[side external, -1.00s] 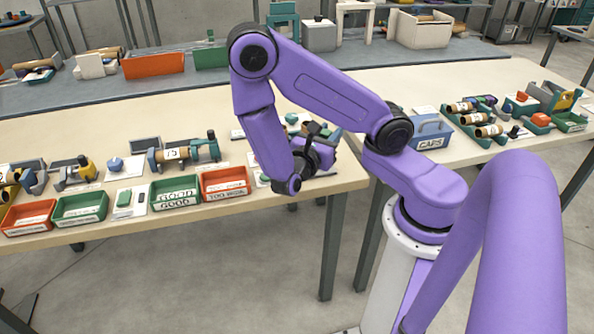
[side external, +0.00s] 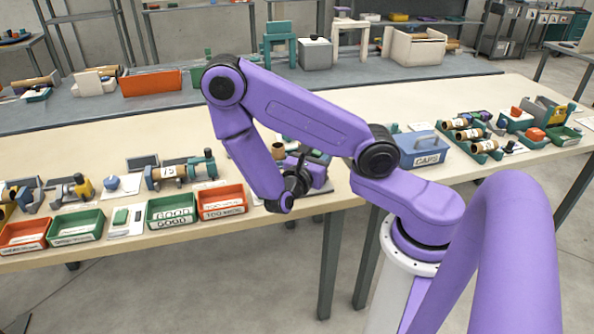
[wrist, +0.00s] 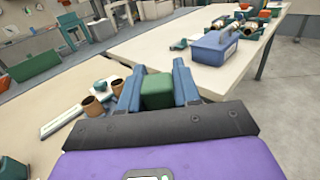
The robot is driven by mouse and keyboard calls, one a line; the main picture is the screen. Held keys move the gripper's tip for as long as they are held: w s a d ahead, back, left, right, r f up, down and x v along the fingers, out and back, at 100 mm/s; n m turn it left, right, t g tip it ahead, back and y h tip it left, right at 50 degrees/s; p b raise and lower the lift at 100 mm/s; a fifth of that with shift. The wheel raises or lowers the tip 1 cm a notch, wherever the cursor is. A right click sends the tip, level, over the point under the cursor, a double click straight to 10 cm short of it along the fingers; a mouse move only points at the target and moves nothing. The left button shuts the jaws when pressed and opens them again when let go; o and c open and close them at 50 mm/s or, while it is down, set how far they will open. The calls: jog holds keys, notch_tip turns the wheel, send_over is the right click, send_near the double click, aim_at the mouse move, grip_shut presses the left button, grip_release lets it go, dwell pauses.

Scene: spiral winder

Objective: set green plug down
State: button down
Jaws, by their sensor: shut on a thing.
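The green plug (wrist: 158,92) is a block held between the two blue fingers of my gripper (wrist: 158,68) in the wrist view. My gripper is shut on it. In the side view my gripper (side external: 297,182) is over the near edge of the long table, right of the red bin (side external: 221,199); I cannot make out the plug there. In the wrist view two brown tubes (wrist: 94,107) stand on the table just left of the fingers. The surface directly below the plug is hidden, so I cannot tell whether it touches anything.
A blue bin labelled CAPS (side external: 425,148) stands right of my arm. A green bin labelled GOOD (side external: 172,208) is beside the red one. A pale strip (wrist: 62,122) lies left of the tubes. The tabletop (wrist: 165,52) ahead of the fingers looks clear.

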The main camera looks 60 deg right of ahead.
jog(key=w+d+f, duration=0.1)
jog(key=w+f, duration=0.1)
jog(key=w+d+f, duration=0.1)
jog(key=w+f, duration=0.2)
jog(key=w+d+f, duration=0.2)
jog(key=w, duration=0.1)
jog(key=shift+w+f, duration=0.25)
jog(key=shift+f, duration=0.05)
jog(key=shift+w+d+f, duration=0.1)
jog(key=shift+w+f, duration=0.05)
jog(key=shift+f, duration=0.05)
jog(key=shift+w+f, duration=0.15)
jog(key=shift+f, duration=1.55)
jog(key=shift+f, duration=0.15)
jog(key=c, duration=0.8)
grip_release()
